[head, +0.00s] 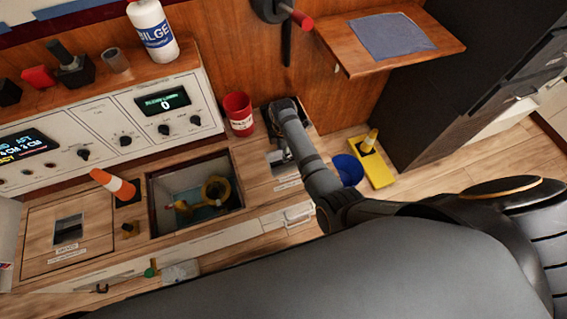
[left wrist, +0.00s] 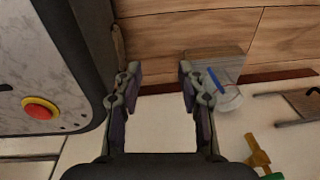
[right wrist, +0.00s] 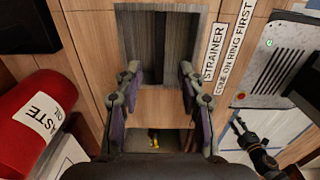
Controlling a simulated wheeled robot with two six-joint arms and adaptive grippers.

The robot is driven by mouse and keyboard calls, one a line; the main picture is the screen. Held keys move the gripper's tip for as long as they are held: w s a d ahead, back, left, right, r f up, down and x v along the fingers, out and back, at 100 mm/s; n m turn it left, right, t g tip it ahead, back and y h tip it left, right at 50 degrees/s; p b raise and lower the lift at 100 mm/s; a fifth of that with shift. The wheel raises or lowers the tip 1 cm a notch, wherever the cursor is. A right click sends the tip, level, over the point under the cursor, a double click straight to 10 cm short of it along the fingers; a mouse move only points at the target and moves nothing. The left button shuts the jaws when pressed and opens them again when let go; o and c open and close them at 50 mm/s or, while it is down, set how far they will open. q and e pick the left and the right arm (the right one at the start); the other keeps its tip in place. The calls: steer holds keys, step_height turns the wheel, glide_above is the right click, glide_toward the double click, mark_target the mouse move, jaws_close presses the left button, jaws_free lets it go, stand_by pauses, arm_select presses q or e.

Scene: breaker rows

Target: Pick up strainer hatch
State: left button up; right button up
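The strainer hatch (right wrist: 160,102) is a light wood panel with a grey rectangular recess (right wrist: 160,45), a dark bar in it, and a label (right wrist: 212,66) reading "STRAINER" beside it. In the head view the hatch (head: 281,172) lies right of the open bay, partly hidden by my right arm. My right gripper (right wrist: 160,78) is open and empty above the hatch, with its fingertips on either side of the recess's near end. I cannot tell whether it touches. My left gripper (left wrist: 157,75) is open and empty low down, near wood boards and the floor. The head view does not show it.
An open bay (head: 195,195) with yellow fittings lies left of the hatch. A red waste oil cup (head: 238,112) stands close behind it. A blue bucket (head: 347,169) and yellow stand (head: 373,160) are to the right.

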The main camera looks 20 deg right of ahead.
steer(key=shift+f, duration=1.2)
steer(key=shift+f+b, duration=0.25)
steer(key=shift+b, duration=0.05)
step_height(320, 180, down, 5)
steer(key=shift+d+r+b, duration=0.1)
steer(key=shift+r+b, duration=0.05)
steer(key=shift+b, duration=0.8)
arm_select(q)
steer(key=w, duration=0.2)
steer(key=w+f, duration=0.1)
steer(key=w, duration=0.1)
steer(key=shift+w, duration=0.25)
arm_select(e)
steer(key=shift+c, duration=0.4)
jaws_close()
